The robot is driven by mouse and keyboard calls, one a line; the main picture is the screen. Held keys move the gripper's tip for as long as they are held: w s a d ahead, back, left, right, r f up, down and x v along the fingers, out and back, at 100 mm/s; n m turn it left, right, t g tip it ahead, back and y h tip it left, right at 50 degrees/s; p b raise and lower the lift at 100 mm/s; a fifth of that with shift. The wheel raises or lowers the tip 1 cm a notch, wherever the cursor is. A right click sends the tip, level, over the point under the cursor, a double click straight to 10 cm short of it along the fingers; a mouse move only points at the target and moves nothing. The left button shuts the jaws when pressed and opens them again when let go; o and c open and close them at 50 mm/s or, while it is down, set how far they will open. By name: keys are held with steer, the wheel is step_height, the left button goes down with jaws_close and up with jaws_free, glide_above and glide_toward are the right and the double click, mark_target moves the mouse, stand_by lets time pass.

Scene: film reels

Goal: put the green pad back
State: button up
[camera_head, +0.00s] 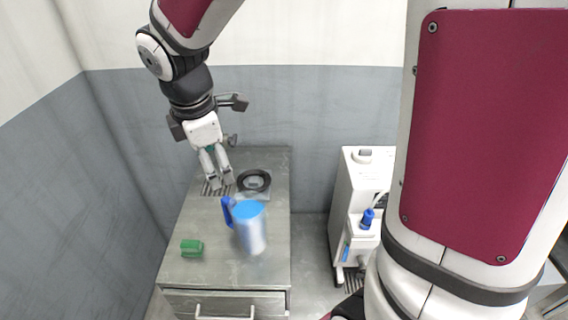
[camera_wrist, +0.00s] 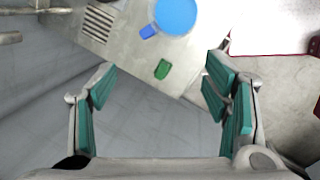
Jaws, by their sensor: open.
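The green pad (camera_head: 191,248) is a small green block lying on the grey metal counter (camera_head: 215,268), near its front left part. It also shows in the wrist view (camera_wrist: 162,69), close to the counter's edge and ahead of the space between my fingers. My gripper (camera_head: 220,183) hangs over the back left of the counter in the head view, apart from the pad. In the wrist view its teal-lined fingers (camera_wrist: 165,95) are spread wide with nothing between them. No place marked for the pad can be made out.
A jug with a blue lid and handle (camera_head: 250,232) stands right of the pad. A black ring (camera_head: 254,180) lies behind the jug. A slotted grate (camera_wrist: 98,22) is set in the counter. A white machine (camera_head: 360,185) stands to the right. The counter front around the pad is clear.

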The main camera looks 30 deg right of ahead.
steer(key=s+d+r+m+t, duration=0.1)
steer(key=s+r+m, duration=0.3)
steer(key=s+m, duration=0.4)
steer(key=s+d+r+m+t+y, duration=0.1)
steer(key=s+d+r+m+t, duration=0.1)
steer(key=s+r+m, duration=0.3)
steer(key=shift+s+d+m+y, duration=0.3)
steer(key=shift+s+d+m, duration=0.45)
steer(key=shift+s+m, duration=1.45)
steer(key=shift+s+r+n, duration=0.1)
steer(key=shift+s+n, duration=0.4)
